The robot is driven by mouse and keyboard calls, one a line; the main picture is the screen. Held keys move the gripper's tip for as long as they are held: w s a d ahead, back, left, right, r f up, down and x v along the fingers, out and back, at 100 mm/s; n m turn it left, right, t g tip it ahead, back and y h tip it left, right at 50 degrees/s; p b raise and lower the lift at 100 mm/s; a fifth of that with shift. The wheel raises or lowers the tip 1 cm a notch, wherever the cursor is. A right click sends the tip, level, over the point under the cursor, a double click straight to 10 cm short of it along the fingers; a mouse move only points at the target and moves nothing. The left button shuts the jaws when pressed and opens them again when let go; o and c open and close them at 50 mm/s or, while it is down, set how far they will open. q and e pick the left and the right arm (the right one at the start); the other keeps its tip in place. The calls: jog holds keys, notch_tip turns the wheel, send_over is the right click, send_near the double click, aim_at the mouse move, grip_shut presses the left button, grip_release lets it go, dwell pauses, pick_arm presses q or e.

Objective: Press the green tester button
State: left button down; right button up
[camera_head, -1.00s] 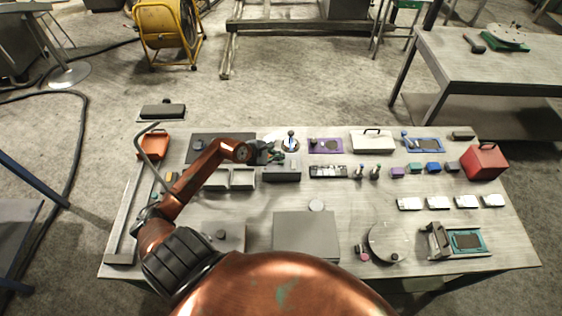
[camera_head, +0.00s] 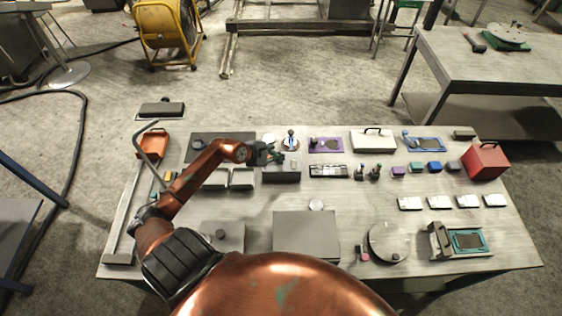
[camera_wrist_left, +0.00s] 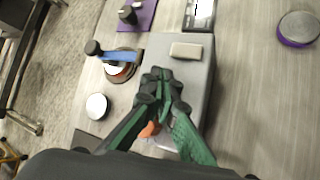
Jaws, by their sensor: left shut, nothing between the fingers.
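The tester is a grey box (camera_head: 282,176) at the back middle of the bench. It also shows in the left wrist view (camera_wrist_left: 200,92), with a beige block (camera_wrist_left: 186,50) on its top and an orange-red round button (camera_wrist_left: 150,129) partly behind a finger. I cannot make out a green button; the fingers cover part of the box top. My left gripper (camera_head: 274,155) is at the box's far edge in the head view. In the left wrist view its green fingers (camera_wrist_left: 160,78) are shut and empty over the box top; contact cannot be told. My right gripper is not in view.
A blue-handled lever on a round base (camera_wrist_left: 122,60) and a white disc (camera_wrist_left: 97,106) are beside the box. A flat grey plate (camera_head: 305,235) lies in front, with bare bench between.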

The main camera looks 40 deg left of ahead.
pick_arm(q)
jog(key=shift+f+b, duration=0.5)
dwell(0.7)
jog(key=shift+r, duration=0.1)
jog(key=shift+r+p, duration=0.55)
jog(key=shift+r, duration=0.3)
jog(key=shift+r+p, duration=1.45)
jog(key=shift+r, duration=1.05)
